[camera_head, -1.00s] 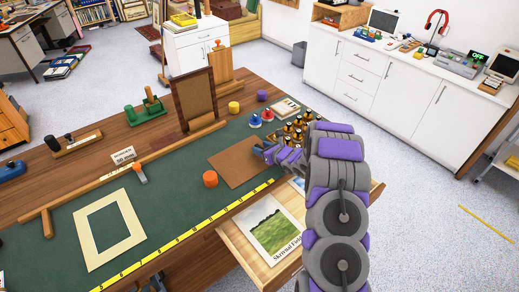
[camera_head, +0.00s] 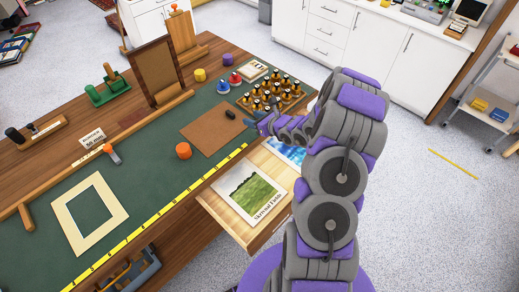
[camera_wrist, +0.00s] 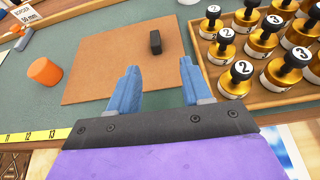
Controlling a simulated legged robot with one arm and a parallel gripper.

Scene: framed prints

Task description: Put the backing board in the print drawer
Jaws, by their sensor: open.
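The backing board (camera_head: 207,133) is a flat brown square lying on the green mat; it also fills the middle of the wrist view (camera_wrist: 100,70). A small black block (camera_wrist: 155,42) lies on it near its right side. My gripper (camera_wrist: 158,78) is open and empty, with its blue fingertips over the board's near right part, short of the black block. In the head view my gripper (camera_head: 254,121) is at the board's right edge. The print drawer (camera_head: 222,213) is pulled out at the table's front. Prints lie in it, one of a green field (camera_head: 252,190).
An orange cylinder (camera_head: 183,151) stands left of the board. A yellow ruler (camera_head: 155,223) runs along the mat's front. A cream mat frame (camera_head: 89,214) lies at left.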

